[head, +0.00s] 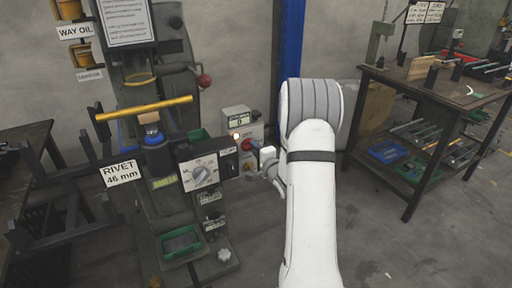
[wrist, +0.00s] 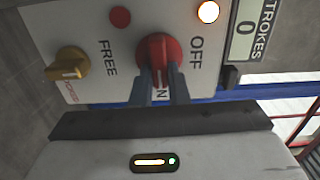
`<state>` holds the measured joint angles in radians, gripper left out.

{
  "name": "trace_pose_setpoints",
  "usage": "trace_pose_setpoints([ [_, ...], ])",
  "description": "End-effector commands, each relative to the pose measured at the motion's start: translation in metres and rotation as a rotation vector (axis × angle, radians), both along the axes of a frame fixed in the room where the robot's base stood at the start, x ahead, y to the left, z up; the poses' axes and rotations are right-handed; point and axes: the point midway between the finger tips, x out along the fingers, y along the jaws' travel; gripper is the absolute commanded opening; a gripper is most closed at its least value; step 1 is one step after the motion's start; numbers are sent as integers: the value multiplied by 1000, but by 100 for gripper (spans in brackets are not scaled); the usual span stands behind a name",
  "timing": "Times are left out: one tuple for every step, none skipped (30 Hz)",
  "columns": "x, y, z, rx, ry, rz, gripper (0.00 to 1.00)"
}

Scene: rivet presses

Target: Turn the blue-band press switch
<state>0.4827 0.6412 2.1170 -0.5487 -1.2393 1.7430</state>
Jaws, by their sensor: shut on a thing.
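The red switch (wrist: 160,50) sits on a white control panel (wrist: 95,25) in the wrist view, with an OFF label on its right and a partly covered label ending in N below it. My gripper (wrist: 160,72) has its two dark fingers on either side of the red switch, shut on it. Which label the switch points at is hard to tell. In the head view my gripper (head: 263,160) is at the control box (head: 239,122) right of the press (head: 135,80). The press has a blue band (head: 153,139) below a yellow bar.
In the wrist view a yellow knob (wrist: 68,65), a lit lamp (wrist: 208,12) and a strokes counter (wrist: 245,30) surround the switch. A workbench (head: 440,92) stands at right; floor between is clear.

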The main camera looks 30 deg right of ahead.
Motion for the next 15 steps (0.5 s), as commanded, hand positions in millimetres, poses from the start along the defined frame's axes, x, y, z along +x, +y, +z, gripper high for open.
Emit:
trace_pose_setpoints([
  [0, -1, 0, 11, 0, -2, 0],
  [0, -1, 0, 17, 1, -2, 0],
  [0, -1, 0, 25, 1, -2, 0],
  [0, -1, 0, 29, 1, -2, 0],
  [0, -1, 0, 32, 1, -2, 0],
  [0, -1, 0, 36, 1, -2, 0],
  [0, -1, 0, 37, 1, -2, 0],
  [0, -1, 0, 39, 1, -2, 0],
  [0, -1, -1, 40, 1, -2, 0],
  [0, -1, -1, 41, 1, -2, 0],
  [0, -1, -1, 41, 1, -2, 0],
  [0, -1, -1, 41, 1, -2, 0],
  [0, -1, -1, 41, 1, -2, 0],
  [0, -1, -1, 41, 1, -2, 0],
  [0, -1, -1, 41, 1, -2, 0],
])
